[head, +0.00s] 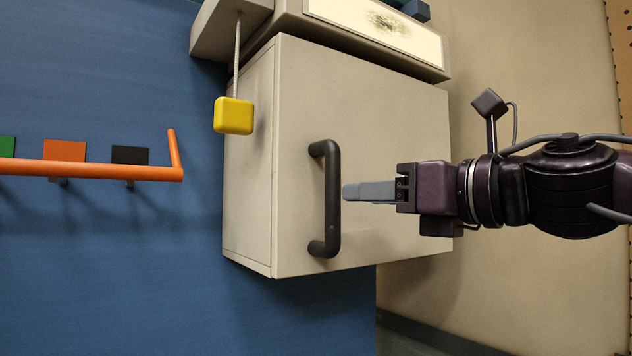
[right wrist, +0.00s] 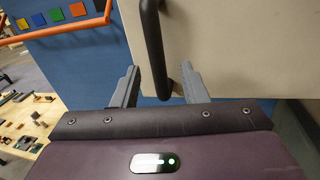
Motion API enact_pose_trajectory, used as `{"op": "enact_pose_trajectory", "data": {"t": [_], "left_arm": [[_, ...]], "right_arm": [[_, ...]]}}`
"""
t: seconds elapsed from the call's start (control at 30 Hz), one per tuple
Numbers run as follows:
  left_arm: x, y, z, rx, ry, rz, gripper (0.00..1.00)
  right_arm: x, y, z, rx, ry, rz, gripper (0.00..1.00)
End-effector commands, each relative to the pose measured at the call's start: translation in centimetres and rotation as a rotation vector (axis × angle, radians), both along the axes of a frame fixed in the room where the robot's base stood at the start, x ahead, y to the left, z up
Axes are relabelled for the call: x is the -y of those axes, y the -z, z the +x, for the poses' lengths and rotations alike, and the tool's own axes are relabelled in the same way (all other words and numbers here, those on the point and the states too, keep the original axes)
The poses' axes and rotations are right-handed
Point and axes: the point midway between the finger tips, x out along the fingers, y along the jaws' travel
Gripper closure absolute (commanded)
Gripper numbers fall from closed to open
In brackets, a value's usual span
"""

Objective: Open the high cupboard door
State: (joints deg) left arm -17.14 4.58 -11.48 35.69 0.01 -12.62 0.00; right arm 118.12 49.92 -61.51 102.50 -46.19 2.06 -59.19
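The cupboard (head: 250,180) is a pale beige box on a blue wall. Its door (head: 400,120) looks shut and bears a dark bar handle (head: 332,200), upright in the head view. My right gripper (head: 345,191) comes in from the right, with its grey fingertips just short of the handle or at it. In the right wrist view the gripper (right wrist: 160,68) is open, and the handle (right wrist: 153,40) shows between the two fingers with no clear contact. The door (right wrist: 215,45) also fills the upper right there. My left gripper is not in view.
A yellow block (head: 234,115) hangs on a thin rod in front of the cupboard's upper left. An orange rail (head: 90,171) juts out at the left, near coloured squares. A bench (right wrist: 25,125) with small items shows in the right wrist view.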

Motion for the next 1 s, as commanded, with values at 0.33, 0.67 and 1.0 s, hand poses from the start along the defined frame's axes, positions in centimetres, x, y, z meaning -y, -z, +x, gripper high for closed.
{"op": "enact_pose_trajectory", "data": {"t": [0.33,0.67,1.0], "left_arm": [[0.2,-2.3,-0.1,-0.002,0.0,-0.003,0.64],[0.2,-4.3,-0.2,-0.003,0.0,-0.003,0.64],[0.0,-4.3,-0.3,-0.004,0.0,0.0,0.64]], "right_arm": [[-2.2,-1.1,0.9,0.042,0.01,-0.047,0.6],[-5.2,-1.0,3.8,0.044,0.01,-0.044,0.6],[-5.5,-0.8,4.0,0.045,0.01,-0.043,0.62]]}}
